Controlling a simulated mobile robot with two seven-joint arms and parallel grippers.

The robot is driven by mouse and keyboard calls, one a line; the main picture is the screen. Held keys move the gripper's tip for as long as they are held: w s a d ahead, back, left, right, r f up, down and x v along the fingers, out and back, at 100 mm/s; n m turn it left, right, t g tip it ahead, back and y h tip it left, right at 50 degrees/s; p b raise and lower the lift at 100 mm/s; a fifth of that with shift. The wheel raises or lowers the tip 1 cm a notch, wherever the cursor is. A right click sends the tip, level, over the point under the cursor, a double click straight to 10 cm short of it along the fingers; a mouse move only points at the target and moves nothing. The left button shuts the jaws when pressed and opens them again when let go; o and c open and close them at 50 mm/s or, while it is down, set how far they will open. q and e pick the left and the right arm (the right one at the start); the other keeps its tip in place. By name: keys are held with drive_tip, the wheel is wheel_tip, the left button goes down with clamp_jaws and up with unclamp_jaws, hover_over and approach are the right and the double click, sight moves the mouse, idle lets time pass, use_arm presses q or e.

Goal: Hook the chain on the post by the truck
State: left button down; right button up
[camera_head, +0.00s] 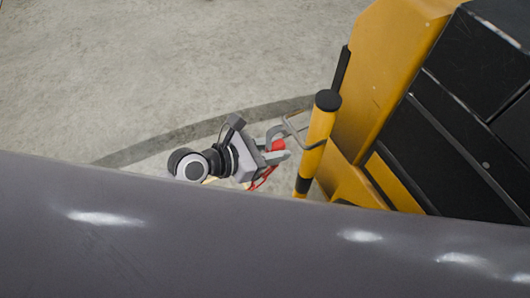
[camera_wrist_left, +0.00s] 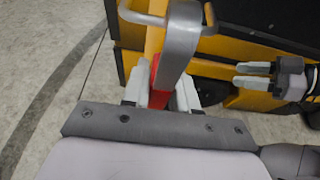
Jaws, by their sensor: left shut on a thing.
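The yellow post (camera_head: 318,135) with a black cap stands beside the yellow and black truck (camera_head: 385,75). A thin metal loop (camera_head: 291,121) sticks out from its left side. My left gripper (camera_head: 278,153) is left of the post, shut on the red end piece (camera_head: 278,145) of the chain. A broad grey hook (camera_wrist_left: 181,42) rises from the red piece (camera_wrist_left: 160,98) between my left fingertips (camera_wrist_left: 160,92). The hook is close to the loop; I cannot tell whether it passes through. Red chain (camera_head: 263,179) hangs below. My right gripper (camera_wrist_left: 255,75) shows in the left wrist view, apparently open and empty.
The truck's side closes off the space right of the post. Concrete floor (camera_head: 180,65) to the left is clear, with a dark curved band across it. A large dark grey surface fills the bottom of the head view and hides what is below.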

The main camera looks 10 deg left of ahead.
use_arm(q)
drive_tip(key=shift+f+b+x, duration=0.25)
drive_tip(key=shift+b+x, duration=1.5)
drive_tip(key=shift+x, duration=0.75)
drive_tip(key=shift+s+a, duration=0.1)
drive_tip(key=c, duration=0.8)
unclamp_jaws()
